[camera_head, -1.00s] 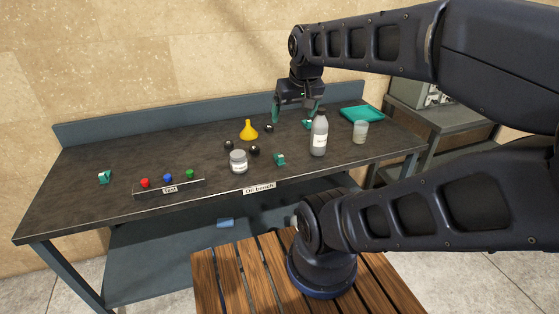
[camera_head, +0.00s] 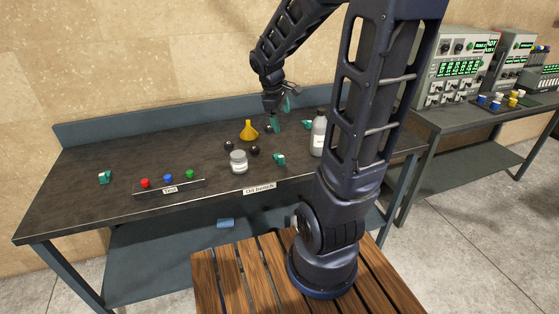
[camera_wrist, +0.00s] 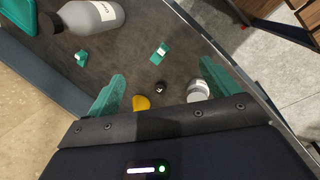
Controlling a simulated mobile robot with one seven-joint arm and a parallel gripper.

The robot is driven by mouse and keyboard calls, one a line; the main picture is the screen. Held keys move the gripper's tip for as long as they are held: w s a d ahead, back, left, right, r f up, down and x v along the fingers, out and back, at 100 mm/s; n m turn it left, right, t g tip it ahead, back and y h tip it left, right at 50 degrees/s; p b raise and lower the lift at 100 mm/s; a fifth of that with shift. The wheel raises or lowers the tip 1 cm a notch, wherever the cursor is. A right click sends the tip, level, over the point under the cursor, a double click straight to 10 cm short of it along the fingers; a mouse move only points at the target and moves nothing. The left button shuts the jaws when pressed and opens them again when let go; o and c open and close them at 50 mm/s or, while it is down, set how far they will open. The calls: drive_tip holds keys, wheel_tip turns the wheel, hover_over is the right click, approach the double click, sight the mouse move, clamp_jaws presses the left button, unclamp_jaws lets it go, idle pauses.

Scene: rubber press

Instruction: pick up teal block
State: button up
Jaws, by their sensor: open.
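Three teal blocks with white parts lie on the dark bench top: one at the far left (camera_head: 104,177), one near the front edge (camera_head: 280,159) and one farther back (camera_head: 307,124) beside the grey bottle. The wrist view shows two of them, the front one (camera_wrist: 160,52) and the back one (camera_wrist: 82,57) by the bottle. My gripper (camera_head: 280,114) hangs over the back of the bench, near the yellow funnel, with its teal fingers pointing down. In the wrist view its fingers (camera_wrist: 157,76) are spread apart, with no block between them.
A yellow funnel (camera_head: 249,130), dark balls (camera_head: 255,151), a white-lidded jar (camera_head: 238,162) and a grey bottle (camera_head: 319,136) stand around the blocks. A button strip (camera_head: 168,188) is at the front left. A teal tray (camera_wrist: 18,18) lies beyond the bottle. The left bench top is mostly clear.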

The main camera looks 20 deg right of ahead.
drive_tip(key=w+f+n+g+h, duration=0.1)
drive_tip(key=w+f+n+g, duration=0.1)
drive_tip(key=w+f+n, duration=0.85)
drive_tip(key=m, duration=0.2)
hover_over(276, 159)
drive_tip(key=shift+h, duration=0.3)
wheel_tip(276, 159, down, 7)
drive_tip(key=shift+w+r, duration=0.15)
drive_tip(key=shift+r, duration=0.05)
drive_tip(key=shift+a+x, duration=0.15)
drive_tip(key=shift+x, duration=1.2)
drive_tip(key=shift+a+x, duration=0.2)
drive_tip(key=shift+x, duration=1.1)
drive_tip(key=shift+f, duration=0.15)
drive_tip(key=c, duration=1.1)
wheel_tip(276, 159, up, 20)
drive_tip(key=shift+w+r, duration=0.1)
drive_tip(key=shift+w, duration=0.05)
